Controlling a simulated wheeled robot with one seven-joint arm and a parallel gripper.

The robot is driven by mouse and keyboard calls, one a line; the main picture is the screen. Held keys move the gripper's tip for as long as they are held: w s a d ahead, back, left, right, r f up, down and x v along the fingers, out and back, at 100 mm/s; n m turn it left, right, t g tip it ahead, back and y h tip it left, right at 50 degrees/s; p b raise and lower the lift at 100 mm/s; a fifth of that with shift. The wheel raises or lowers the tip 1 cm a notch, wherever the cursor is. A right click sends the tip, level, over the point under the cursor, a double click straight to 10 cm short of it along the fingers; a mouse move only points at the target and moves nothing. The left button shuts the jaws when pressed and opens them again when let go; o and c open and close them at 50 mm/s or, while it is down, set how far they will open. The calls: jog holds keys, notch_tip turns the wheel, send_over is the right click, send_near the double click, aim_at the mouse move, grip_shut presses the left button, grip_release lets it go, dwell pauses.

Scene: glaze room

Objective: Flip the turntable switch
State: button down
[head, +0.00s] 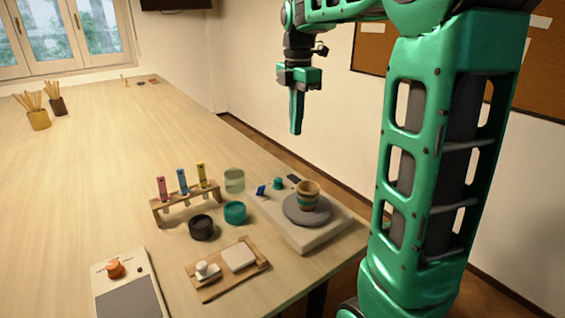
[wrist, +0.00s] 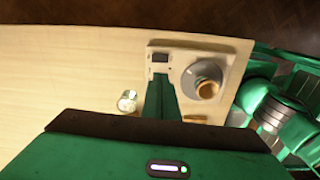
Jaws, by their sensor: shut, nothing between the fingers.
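The turntable (head: 292,218) is a pale flat box with a grey round disc (head: 306,214) at the right edge of the table. A striped cup (head: 307,193) stands on the disc. My gripper (head: 296,131) is shut and empty, pointing down, well above and beyond the turntable in the head view.
A wooden tray (head: 212,287) and a device with an orange knob (head: 115,268) are nearer. The table's middle is clear.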

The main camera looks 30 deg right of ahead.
aim_at(291, 176)
jog(key=shift+w+r+n, duration=0.2)
jog(key=shift+w+n, duration=0.2)
jog(key=shift+w, duration=0.3)
jog(key=shift+f, duration=0.1)
notch_tip(291, 176, down, 14)
jog(key=shift+r, duration=0.1)
dwell(0.3)
